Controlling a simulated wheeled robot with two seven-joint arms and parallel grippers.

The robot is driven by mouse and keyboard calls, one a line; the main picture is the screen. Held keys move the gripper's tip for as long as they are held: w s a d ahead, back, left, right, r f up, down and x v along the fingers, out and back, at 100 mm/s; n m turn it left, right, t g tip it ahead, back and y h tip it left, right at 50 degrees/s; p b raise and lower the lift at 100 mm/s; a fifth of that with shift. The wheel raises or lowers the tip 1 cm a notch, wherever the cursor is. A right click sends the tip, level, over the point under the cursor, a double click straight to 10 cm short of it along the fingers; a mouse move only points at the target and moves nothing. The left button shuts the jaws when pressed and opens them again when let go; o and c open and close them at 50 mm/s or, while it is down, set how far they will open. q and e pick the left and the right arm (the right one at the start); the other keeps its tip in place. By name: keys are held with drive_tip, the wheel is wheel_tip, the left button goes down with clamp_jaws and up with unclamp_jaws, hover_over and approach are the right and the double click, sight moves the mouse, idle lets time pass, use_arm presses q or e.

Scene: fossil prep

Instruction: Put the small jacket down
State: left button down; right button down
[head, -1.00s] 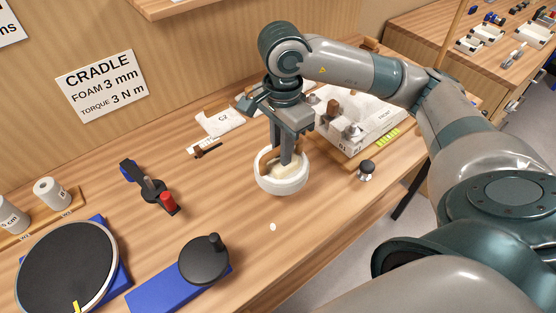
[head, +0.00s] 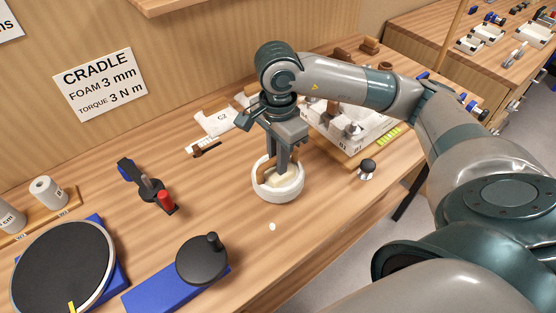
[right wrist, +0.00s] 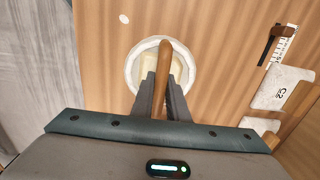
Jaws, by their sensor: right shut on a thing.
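The small jacket (head: 278,193) is a round white bowl-like shell with cream filling and a brown wooden bar at its top. It sits upright in the middle of the head view, and its rim also shows in the right wrist view (right wrist: 132,68). My right gripper (head: 284,165) points down over it, shut on the wooden bar (right wrist: 164,62). The fingers hide part of the jacket. I cannot tell whether its underside touches the bench. My left gripper is not in view.
A white C2 piece (head: 214,122) lies behind left. A black-and-red tool (head: 150,188) and a black disc on a blue base (head: 203,258) are left. Bench around the jacket's front is clear.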

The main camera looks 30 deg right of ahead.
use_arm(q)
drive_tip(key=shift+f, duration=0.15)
use_arm(e)
drive_tip(key=c, duration=1.7)
unclamp_jaws()
drive_tip(key=shift+c, duration=0.2)
